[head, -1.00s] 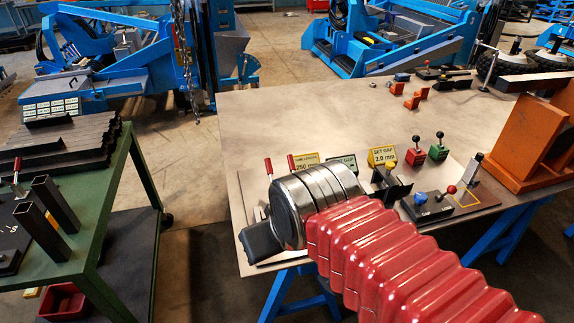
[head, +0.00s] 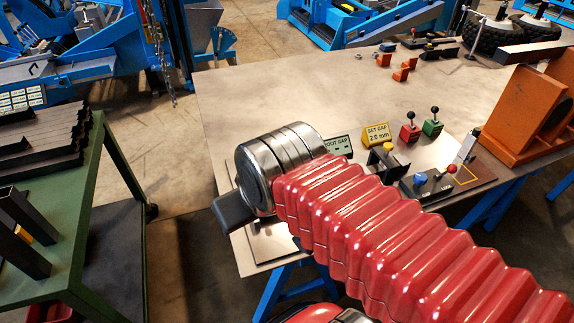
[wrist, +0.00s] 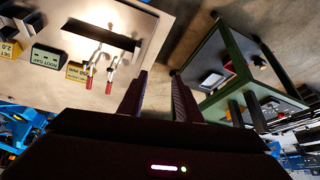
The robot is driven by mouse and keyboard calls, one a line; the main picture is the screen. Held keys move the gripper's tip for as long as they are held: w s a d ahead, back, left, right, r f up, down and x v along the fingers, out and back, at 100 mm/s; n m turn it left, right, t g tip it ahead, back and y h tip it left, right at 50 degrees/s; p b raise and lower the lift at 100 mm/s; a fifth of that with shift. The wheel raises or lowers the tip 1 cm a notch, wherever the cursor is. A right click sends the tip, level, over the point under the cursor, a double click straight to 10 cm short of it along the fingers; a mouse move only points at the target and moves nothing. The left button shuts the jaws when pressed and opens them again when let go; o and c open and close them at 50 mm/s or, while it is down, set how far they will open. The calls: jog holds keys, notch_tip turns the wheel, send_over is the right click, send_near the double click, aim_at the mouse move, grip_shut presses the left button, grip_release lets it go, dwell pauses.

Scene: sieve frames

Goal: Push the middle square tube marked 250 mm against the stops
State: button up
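In the wrist view a dark straight bar (wrist: 104,35) lies on the pale plate by two red-handled toggle clamps (wrist: 98,68) and the yellow 250 mm sign (wrist: 76,71). It looks like the square tube; its mark and its contact with any stops cannot be made out. My gripper (wrist: 160,82) is open, its two dark fingers apart with only floor between them. The bar is to the left of the fingers, not between them. In the head view my arm's wrist hides the clamps, the bar and the fingertips.
Signs for root gap (head: 338,146) and set gap (head: 376,135), small knobbed blocks (head: 410,133) and an orange angle block (head: 530,115) stand on the bench.

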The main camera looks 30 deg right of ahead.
jog(key=shift+o, duration=1.4)
jog(key=shift+w, duration=0.15)
jog(key=shift+o, duration=1.3)
jog(key=shift+w+d+n, duration=0.25)
jog(key=shift+w+n, duration=0.25)
jog(key=shift+w, duration=0.05)
jog(key=w+d+f+n+g, duration=0.2)
jog(key=w+d+f+n, duration=0.4)
jog(key=d, duration=0.3)
jog(key=w+d+f+n+g, duration=0.3)
jog(key=w+d+f+n, duration=0.2)
jog(key=w+d+n, duration=0.3)
jog(key=shift+w+d+f+g, duration=0.15)
jog(key=shift+d+f+g, duration=0.2)
jog(key=shift+d, duration=0.6)
jog(key=shift+f, duration=0.1)
notch_tip(320, 180, down, 14)
jog(key=shift+r, duration=0.15)
jog(key=shift+c, duration=0.7)
